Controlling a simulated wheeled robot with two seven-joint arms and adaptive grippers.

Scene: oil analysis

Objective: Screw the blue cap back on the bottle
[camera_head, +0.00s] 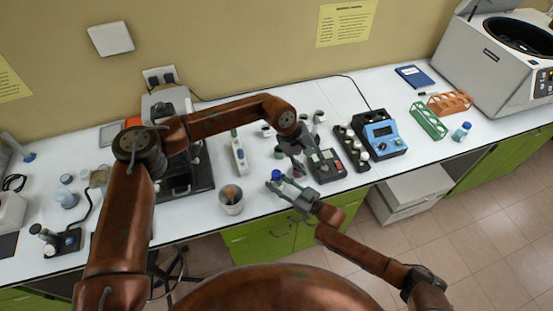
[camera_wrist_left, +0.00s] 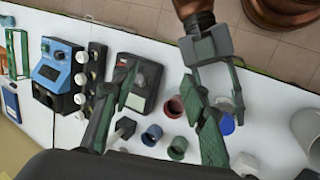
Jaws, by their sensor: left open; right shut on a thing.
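My right gripper (camera_head: 285,183) is shut on the bottle, over the bench's front edge. The blue cap (camera_head: 276,174) shows at its fingertips, and the bottle body is mostly hidden. In the left wrist view the blue cap (camera_wrist_left: 227,124) is beside a pale part of the bottle (camera_wrist_left: 224,101), between the right gripper's fingers (camera_wrist_left: 216,92). I cannot tell whether the cap is threaded on. My left gripper (camera_head: 303,172) is open and empty, just right of the cap in the head view. Its two fingers also show in the left wrist view (camera_wrist_left: 165,120), spread apart.
A blue device (camera_head: 380,135) and a vial rack (camera_head: 352,148) stand to the right. A beaker (camera_head: 231,200) is at the left. A red cup (camera_wrist_left: 174,107), a blue cup (camera_wrist_left: 152,135) and a green cup (camera_wrist_left: 177,149) stand nearby.

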